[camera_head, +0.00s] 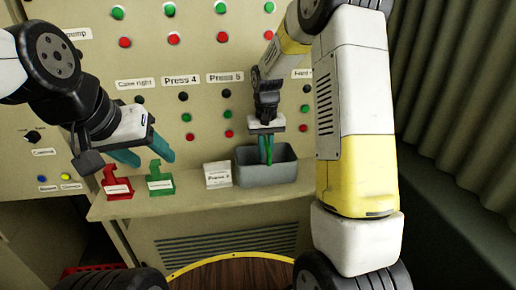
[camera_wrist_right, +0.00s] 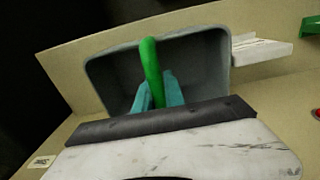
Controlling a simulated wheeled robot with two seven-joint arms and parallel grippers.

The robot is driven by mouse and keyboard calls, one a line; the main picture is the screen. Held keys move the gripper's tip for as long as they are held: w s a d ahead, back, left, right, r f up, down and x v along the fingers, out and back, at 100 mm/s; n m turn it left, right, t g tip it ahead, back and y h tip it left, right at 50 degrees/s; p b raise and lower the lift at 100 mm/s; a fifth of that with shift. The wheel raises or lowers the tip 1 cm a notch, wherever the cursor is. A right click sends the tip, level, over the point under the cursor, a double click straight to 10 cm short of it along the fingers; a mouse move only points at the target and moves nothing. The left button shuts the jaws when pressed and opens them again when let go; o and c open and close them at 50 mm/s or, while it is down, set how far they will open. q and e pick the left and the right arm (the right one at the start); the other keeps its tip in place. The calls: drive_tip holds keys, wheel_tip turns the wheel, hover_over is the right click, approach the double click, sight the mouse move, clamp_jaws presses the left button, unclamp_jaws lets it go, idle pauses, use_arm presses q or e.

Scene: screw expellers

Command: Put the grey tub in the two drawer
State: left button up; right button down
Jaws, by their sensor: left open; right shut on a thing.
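The grey tub (camera_head: 277,176) is an open box on the ledge at the foot of the control panel. It also fills the upper middle of the right wrist view (camera_wrist_right: 205,65). My right gripper (camera_head: 266,150) reaches down into the tub's opening. Its teal fingers (camera_wrist_right: 160,92) are shut on a green curved bar (camera_wrist_right: 151,62); I cannot tell whether this bar is joined to the tub. My left gripper (camera_head: 150,157) is open and empty, above and behind the red and green stands. I can make out no drawer marked two.
The panel behind has buttons and labels. A vented front (camera_head: 230,245) lies below. A red crate-like thing (camera_head: 80,270) is at lower left.

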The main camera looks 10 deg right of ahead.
drive_tip(key=shift+f, duration=0.8)
drive_tip(key=c, duration=1.4)
unclamp_jaws()
drive_tip(key=shift+f, duration=0.1)
